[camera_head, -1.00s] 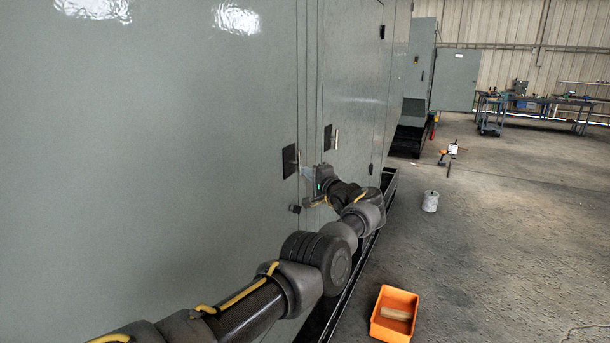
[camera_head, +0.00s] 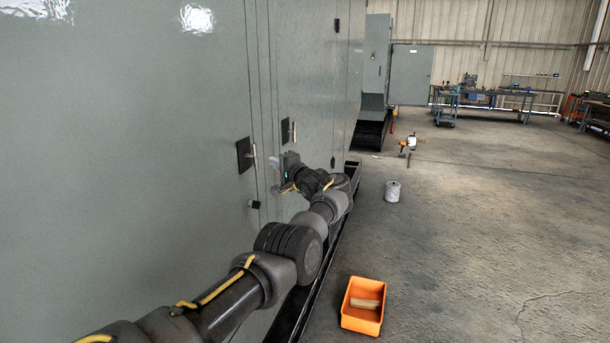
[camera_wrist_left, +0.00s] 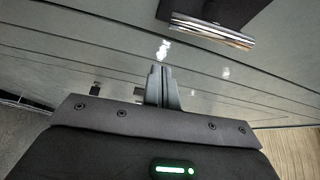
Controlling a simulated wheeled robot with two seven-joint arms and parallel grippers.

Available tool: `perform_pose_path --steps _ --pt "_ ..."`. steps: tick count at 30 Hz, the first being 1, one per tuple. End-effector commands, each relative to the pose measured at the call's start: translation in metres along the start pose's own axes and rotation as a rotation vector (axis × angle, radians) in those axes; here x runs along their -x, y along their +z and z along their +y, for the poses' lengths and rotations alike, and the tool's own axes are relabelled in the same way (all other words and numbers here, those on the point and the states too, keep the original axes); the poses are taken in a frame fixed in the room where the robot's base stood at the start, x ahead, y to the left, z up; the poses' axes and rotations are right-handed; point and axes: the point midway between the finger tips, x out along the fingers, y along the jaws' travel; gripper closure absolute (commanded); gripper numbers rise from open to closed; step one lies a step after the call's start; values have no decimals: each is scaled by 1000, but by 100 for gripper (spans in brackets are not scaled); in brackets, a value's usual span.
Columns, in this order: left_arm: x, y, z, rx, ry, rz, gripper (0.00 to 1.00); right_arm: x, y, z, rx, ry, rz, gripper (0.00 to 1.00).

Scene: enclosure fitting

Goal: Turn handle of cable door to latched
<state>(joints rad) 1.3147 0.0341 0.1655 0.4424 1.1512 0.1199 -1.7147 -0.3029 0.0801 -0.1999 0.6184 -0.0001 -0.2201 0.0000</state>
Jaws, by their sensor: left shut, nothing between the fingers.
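The grey cabinet wall (camera_head: 130,150) fills the left of the head view. A metal bar handle (camera_head: 254,157) on a black plate sits on a door there, and its bar looks upright. A second, similar handle (camera_head: 293,132) sits farther along. I cannot tell which belongs to the cable door. My left gripper (camera_head: 277,186) is beside the nearer handle, to its right and slightly lower. In the left wrist view its fingers (camera_wrist_left: 161,88) are shut and empty, apart from a shiny bar handle (camera_wrist_left: 212,32) at the upper right. My right gripper is not in view.
A small black block (camera_head: 254,204) sticks out below the nearer handle. A dark rail (camera_head: 318,292) runs along the cabinet foot. An orange bin (camera_head: 362,318) and a pale can (camera_head: 392,191) stand on the floor. The floor at the right is mostly clear.

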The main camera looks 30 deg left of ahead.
Motion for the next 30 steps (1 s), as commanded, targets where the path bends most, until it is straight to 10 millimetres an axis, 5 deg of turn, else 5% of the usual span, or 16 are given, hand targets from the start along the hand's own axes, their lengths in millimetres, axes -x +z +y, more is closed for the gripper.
perform_pose_path --steps 5,15,24,27,30 --pt "20 -3 -3 5 -1 10 100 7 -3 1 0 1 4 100" --pt "76 -4 0 7 0 9 100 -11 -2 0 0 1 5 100" --pt "93 -3 -2 5 1 7 100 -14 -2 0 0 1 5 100" --pt "94 -2 5 -4 4 7 87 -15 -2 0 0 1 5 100" --pt "93 4 36 -38 18 3 77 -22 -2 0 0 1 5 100"
